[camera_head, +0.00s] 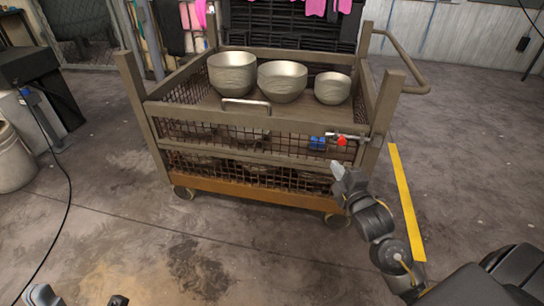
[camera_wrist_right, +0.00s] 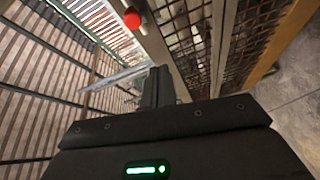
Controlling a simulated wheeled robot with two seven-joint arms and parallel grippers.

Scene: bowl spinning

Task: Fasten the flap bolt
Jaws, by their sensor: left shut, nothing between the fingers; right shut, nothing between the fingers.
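The flap bolt (camera_head: 352,137) is a metal rod with a red knob (camera_head: 341,141) at the right end of the cart's front flap (camera_head: 240,135). The red knob also shows at the top of the right wrist view (camera_wrist_right: 132,18). Whether the bolt is engaged in the right post is too small to tell. My right gripper (camera_head: 338,171) is shut and empty, just below the knob and apart from it, in front of the lower mesh. My left gripper (camera_head: 42,294) is shut at the bottom left edge, mostly cut off and far from the cart.
Three metal bowls, left (camera_head: 232,74), middle (camera_head: 282,82) and right (camera_head: 332,88), stand on the cart's top. A handle (camera_head: 246,103) sits on the flap's upper rail. A blue part (camera_head: 317,143) is left of the knob. The floor in front of the cart is clear.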

